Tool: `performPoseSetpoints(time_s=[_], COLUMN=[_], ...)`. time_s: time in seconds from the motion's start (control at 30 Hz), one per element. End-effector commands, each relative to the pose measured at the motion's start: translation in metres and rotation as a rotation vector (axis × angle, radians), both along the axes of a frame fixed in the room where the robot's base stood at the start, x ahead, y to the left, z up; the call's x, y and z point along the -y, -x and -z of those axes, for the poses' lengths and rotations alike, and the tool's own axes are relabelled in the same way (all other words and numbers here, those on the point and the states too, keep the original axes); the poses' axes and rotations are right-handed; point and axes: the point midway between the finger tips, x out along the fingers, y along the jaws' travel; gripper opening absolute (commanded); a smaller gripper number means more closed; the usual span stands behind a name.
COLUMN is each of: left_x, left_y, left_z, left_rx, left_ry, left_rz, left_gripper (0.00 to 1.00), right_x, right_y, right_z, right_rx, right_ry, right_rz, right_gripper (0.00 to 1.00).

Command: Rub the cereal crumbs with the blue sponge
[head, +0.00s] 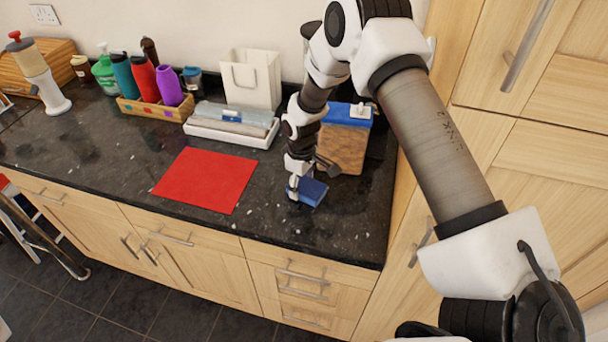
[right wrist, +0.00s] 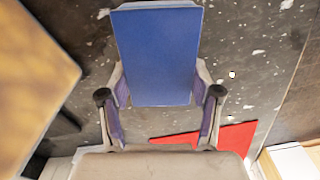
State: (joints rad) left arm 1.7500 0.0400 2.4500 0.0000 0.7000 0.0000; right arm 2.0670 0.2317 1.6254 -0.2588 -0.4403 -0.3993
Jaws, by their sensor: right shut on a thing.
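My right gripper (head: 297,186) is shut on the blue sponge (head: 312,191), low over the dark counter to the right of the red mat. In the right wrist view the sponge (right wrist: 158,55) sits between the two fingers of the gripper (right wrist: 160,92). Whether it touches the counter is hard to tell. Small pale specks, likely cereal crumbs (right wrist: 232,74), lie on the counter beside the sponge; some may be flecks in the granite. The counter under the sponge is hidden. My left gripper is not in view.
The red mat (head: 206,180) lies left of the sponge. The counter's front edge (head: 320,257) is near.

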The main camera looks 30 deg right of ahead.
Motion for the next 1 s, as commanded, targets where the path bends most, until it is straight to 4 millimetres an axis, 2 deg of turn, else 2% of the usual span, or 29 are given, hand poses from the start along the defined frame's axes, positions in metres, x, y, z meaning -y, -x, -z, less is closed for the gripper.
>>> performPoseSetpoints(time_s=[0.27, 0.53, 0.77, 1.0], left_x=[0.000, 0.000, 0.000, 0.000], left_y=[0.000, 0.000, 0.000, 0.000], left_z=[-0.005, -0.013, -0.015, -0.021], left_rx=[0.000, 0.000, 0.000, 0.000], left_ry=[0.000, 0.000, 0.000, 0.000], left_rz=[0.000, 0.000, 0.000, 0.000], left_gripper=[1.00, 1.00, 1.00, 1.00], right_x=[-0.012, -0.033, -0.041, -0.060], right_y=[0.012, 0.031, 0.037, 0.053], right_z=[0.001, 0.001, 0.000, -0.002], right_rx=[-0.007, -0.010, -0.007, -0.007], right_ry=[0.000, 0.000, 0.000, 0.000], right_rz=[-0.001, -0.001, -0.001, -0.003], right_gripper=[0.36, 0.36, 0.36, 0.36])
